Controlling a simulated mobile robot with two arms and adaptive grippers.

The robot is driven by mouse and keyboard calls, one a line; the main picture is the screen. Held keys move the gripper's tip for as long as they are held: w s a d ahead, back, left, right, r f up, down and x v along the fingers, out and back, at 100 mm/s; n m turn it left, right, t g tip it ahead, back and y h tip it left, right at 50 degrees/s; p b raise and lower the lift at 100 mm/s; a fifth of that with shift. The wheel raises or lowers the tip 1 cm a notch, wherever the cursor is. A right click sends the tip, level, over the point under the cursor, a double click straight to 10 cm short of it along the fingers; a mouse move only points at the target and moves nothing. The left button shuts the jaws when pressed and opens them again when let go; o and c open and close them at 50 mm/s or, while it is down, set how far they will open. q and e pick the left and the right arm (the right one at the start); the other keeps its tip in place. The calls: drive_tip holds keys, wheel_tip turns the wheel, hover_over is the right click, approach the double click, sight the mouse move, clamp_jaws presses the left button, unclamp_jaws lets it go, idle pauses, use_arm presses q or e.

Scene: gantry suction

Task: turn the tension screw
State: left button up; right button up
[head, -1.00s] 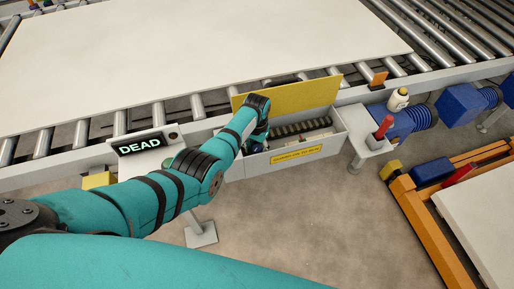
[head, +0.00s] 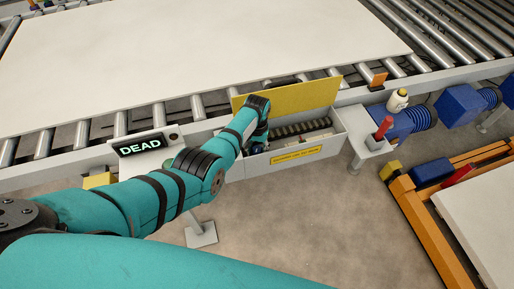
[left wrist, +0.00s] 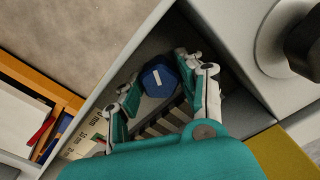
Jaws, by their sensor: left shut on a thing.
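The tension screw has a blue six-sided head (left wrist: 159,77) with a white line across it. It sits inside an open grey box (head: 340,146) on the conveyor's near side. In the left wrist view my left gripper (left wrist: 156,82) has its fingers on both sides of the screw head and is shut on it. In the head view the left gripper (head: 257,142) reaches down into the left end of the box, and my wrist mostly hides the screw. A dark ribbed coil or belt (head: 303,128) lies in the box to the right of it. My right gripper is not in view.
A raised yellow lid (head: 300,96) stands behind the box. A sign reading DEAD (head: 140,144) is to the left. A large pale sheet (head: 200,45) lies on the rollers.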

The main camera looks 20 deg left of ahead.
sight(257, 149)
use_arm(q)
drive_tip(key=n, duration=0.5)
drive_tip(key=shift+n, duration=0.3)
drive_tip(key=n, duration=0.5)
drive_tip(key=shift+p, duration=0.3)
drive_tip(key=o, duration=0.9)
wheel_tip(257, 149, up, 12)
drive_tip(key=shift+r, duration=0.1)
